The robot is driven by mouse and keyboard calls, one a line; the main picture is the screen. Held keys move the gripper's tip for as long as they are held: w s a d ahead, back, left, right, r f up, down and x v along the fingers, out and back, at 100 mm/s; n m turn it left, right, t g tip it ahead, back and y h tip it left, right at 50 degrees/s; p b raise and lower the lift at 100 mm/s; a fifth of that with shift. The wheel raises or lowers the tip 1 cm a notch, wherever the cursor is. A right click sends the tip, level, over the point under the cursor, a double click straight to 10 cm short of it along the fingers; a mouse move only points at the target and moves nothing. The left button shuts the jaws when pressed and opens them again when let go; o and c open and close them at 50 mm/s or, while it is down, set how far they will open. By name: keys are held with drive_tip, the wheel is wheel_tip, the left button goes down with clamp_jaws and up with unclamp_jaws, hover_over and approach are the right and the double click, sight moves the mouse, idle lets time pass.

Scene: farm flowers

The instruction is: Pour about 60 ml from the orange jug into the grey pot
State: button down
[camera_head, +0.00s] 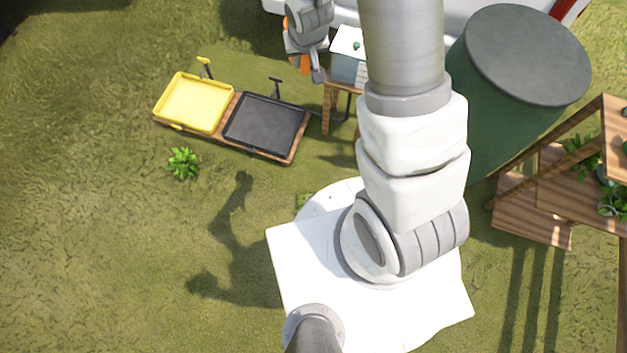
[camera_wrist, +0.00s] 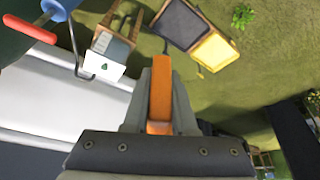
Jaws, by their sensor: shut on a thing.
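My gripper (camera_wrist: 160,88) is shut on an upright-looking strip of orange, taken as part of the orange jug (camera_wrist: 161,110). The rest of the jug is hidden behind the fingers. In the head view my gripper (camera_head: 318,73) is at the top centre, with a bit of the orange jug (camera_head: 304,63) showing beside it. Just right of it, a grey box-like thing, perhaps the grey pot (camera_head: 346,69), stands on a small wooden stool. Its top is white with a green mark. It also shows in the wrist view (camera_wrist: 113,46), left of my gripper. No liquid is visible.
Yellow (camera_head: 194,101) and black (camera_head: 264,124) trays lie on a wooden base on the grass, left of the stool. A large dark green barrel (camera_head: 525,60) and wooden plant shelves (camera_head: 530,208) stand right.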

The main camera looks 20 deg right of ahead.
drive_tip(key=w+a+f+m+g+h+b, duration=0.1)
drive_tip(key=w+a+f+m+b, duration=0.2)
drive_tip(key=f+b, duration=0.85)
drive_tip(key=w+a+f+m+g+h+b, duration=0.15)
drive_tip(key=a+f+m, duration=0.3)
drive_tip(key=f, duration=1.55)
drive_tip(key=w+a+f+m+h+b, duration=0.1)
drive_tip(key=w+a+f+m+b, duration=0.2)
drive_tip(key=f+b, duration=0.85)
drive_tip(key=s+a+f+m+b, duration=0.2)
drive_tip(key=s+a+f+b, duration=0.1)
drive_tip(key=f, duration=1.1)
drive_tip(key=s+a+f+m+g+b, duration=0.1)
drive_tip(key=s+f+b, duration=0.4)
drive_tip(key=f, duration=0.9)
drive_tip(key=s+a+f+m+g+b, duration=0.1)
drive_tip(key=s+a+f+m+b, duration=0.2)
drive_tip(key=f, duration=1.2)
drive_tip(key=s+a+b, duration=0.2)
drive_tip(key=s, duration=0.1)
drive_tip(key=shift+s+h, duration=0.2)
drive_tip(key=shift+h, duration=0.15)
